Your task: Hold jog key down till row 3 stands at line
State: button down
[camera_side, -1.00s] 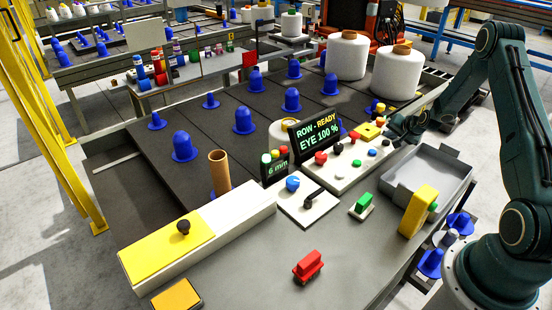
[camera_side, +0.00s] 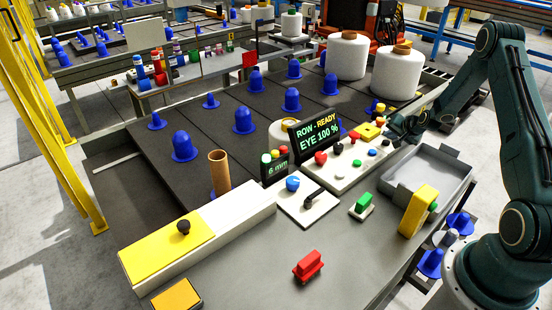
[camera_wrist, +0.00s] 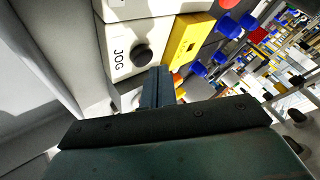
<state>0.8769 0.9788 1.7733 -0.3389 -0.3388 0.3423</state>
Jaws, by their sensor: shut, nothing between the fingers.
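The jog key is a black round button (camera_wrist: 142,57) on a white panel, with JOG printed beside it in the wrist view. My gripper (camera_wrist: 163,72) is shut and empty; its fingertips show just right of and below the key. I cannot tell whether they touch the panel. In the side view my gripper (camera_side: 394,131) hangs at the right end of the white button panel (camera_side: 340,178). The display (camera_side: 315,135) reads "ROW - READY" and "EYE 100 %". Blue bobbin holders (camera_side: 184,146) stand in rows on the dark bed (camera_side: 140,165).
A yellow block (camera_wrist: 188,38) lies close right of the key in the wrist view. A grey tray (camera_side: 430,175), a yellow box (camera_side: 418,210) and a green switch (camera_side: 361,206) stand near my arm. A cardboard tube (camera_side: 219,172) stands upright on the bed.

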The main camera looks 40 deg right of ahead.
aim_at(388, 143)
jog(key=shift+f, duration=1)
dwell(2.8)
jog(key=shift+r, duration=0.1)
dwell(1.3)
jog(key=shift+r, duration=0.85)
jog(key=shift+r, duration=0.1)
jog(key=shift+r, duration=2.45)
